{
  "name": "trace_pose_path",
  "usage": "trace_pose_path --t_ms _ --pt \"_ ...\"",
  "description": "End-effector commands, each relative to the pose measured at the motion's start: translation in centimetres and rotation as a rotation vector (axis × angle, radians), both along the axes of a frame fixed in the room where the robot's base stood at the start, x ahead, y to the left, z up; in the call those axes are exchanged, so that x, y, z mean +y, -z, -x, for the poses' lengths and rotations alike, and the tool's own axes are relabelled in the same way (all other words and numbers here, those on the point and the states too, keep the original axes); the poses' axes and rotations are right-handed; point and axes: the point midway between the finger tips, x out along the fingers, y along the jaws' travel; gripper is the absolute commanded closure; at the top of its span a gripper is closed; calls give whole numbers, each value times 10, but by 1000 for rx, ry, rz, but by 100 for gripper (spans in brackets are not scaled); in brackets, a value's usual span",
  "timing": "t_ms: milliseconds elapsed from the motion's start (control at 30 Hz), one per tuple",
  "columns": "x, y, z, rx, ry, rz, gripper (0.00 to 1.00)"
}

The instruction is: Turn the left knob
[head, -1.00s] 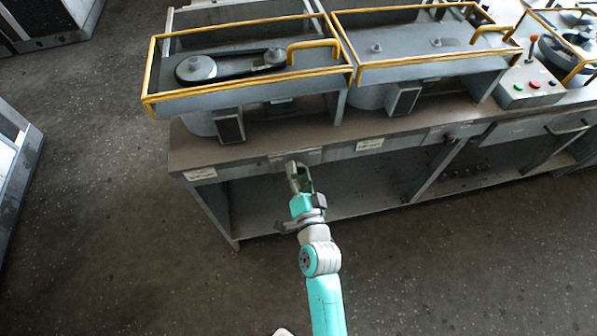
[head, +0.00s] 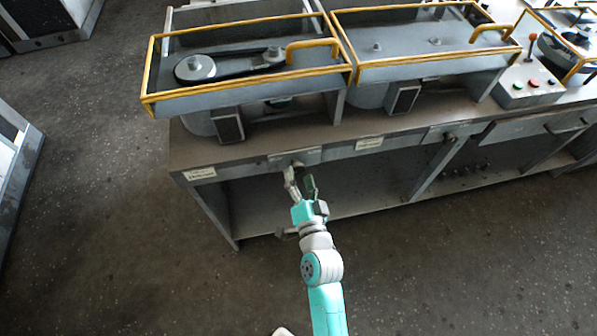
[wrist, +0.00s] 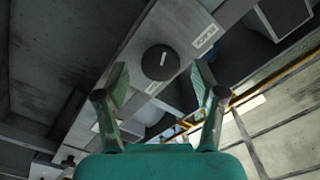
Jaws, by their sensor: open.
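The left knob is a dark round knob with a pale line across its face, on the grey front panel of the bench. It shows ahead of the fingers in the wrist view (wrist: 160,62), and in the head view (head: 297,163) it is small, just beyond the fingertips. My gripper (head: 299,176) is open and empty in front of the panel. In the wrist view its two fingers (wrist: 162,74) stand apart, one to each side of the knob in the picture. I cannot tell whether the fingertips reach past the knob's face; no contact shows.
A second knob (head: 450,136) sits on the panel farther right. Pale labels (head: 369,143) are on the front edge. Yellow-railed blower housings (head: 250,92) stand on the bench, with a button box (head: 530,84) at right. The floor in front is clear.

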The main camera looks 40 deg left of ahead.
Motion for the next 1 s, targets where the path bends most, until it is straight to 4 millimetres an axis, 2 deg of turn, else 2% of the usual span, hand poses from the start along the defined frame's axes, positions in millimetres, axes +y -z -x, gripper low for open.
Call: trace_pose_path --t_ms 300,500,700,1000 --pt "-46 1 38 3 2 0 31" --pt "-66 1 56 2 1 0 31" --pt "-76 0 64 1 1 -1 31" --pt "-77 0 65 0 1 -1 31"
